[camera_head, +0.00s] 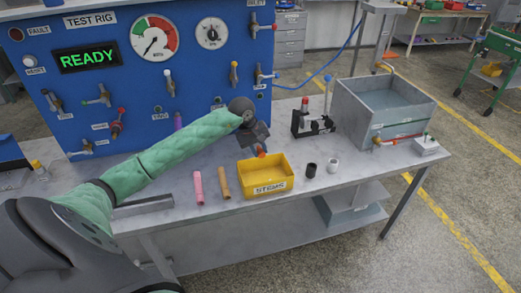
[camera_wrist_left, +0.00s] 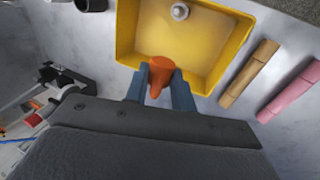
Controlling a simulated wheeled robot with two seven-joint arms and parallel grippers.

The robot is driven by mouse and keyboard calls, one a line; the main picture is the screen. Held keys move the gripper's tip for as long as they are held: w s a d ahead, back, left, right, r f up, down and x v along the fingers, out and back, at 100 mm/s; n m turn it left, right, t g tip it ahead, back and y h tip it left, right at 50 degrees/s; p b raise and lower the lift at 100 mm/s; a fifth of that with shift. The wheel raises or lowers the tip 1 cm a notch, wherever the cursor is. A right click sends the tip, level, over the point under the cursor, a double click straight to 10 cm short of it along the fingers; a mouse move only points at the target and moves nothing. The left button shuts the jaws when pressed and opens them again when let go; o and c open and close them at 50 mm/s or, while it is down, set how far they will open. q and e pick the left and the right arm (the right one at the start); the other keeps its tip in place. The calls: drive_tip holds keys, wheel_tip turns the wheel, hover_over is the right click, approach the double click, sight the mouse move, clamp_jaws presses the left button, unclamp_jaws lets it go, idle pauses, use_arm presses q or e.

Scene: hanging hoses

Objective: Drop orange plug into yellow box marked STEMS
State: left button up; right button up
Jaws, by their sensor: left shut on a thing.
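The yellow box (camera_head: 266,176) marked STEMS stands on the grey bench near its front edge. In the left wrist view the yellow box (camera_wrist_left: 127,32) holds a small round silver piece (camera_wrist_left: 180,11). My left gripper (camera_head: 260,150) is at the box's back edge, above it. In the left wrist view my left gripper (camera_wrist_left: 160,85) is shut on the orange plug (camera_wrist_left: 159,72), whose wide end overlaps the box's near rim. The orange plug (camera_head: 261,152) also shows small below the gripper in the head view. My right gripper is not in view.
A pink tube (camera_head: 198,188) and a tan tube (camera_head: 221,183) lie left of the box. A black cup (camera_head: 311,170) and a white ring (camera_head: 333,165) stand right of it. A grey water tank (camera_head: 385,105) and the blue test rig (camera_head: 110,75) stand farther back.

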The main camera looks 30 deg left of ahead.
use_arm(q)
drive_tip(key=shift+w+d+f, duration=0.2)
drive_tip(key=shift+d, duration=0.25)
drive_tip(key=shift+f, duration=0.3)
drive_tip(key=f, duration=0.5)
drive_tip(key=shift+s+a+p, duration=0.1)
drive_tip(key=shift+a+p, duration=0.15)
drive_tip(key=shift+p, duration=0.15)
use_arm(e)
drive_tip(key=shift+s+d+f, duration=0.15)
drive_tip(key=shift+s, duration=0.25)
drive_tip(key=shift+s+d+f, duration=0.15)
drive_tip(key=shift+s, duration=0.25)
use_arm(q)
drive_tip(key=o, duration=1)
drive_tip(key=shift+o, duration=0.2)
drive_tip(key=shift+r, duration=0.15)
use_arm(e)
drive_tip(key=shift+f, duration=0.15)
